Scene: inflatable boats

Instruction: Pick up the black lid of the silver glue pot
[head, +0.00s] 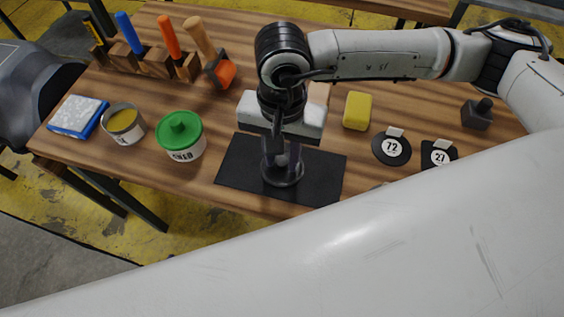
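My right gripper (283,160) points down over a black mat (236,170) near the front of the table. A round, dark and silvery thing (283,178) stands on the mat right under and between its fingers. It looks like the silver glue pot with its black lid, but the gripper hides most of it. I cannot tell whether the fingers touch it or have closed on it. My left gripper is not in view.
Left of the mat stand a green-lidded tub (182,134) and an open tin with yellow contents (124,124). A blue-edged box (78,116) lies further left. A tool rack (150,60) is behind. A yellow block (357,110), a black tag (391,147) and a dark knobbed block (477,113) lie right.

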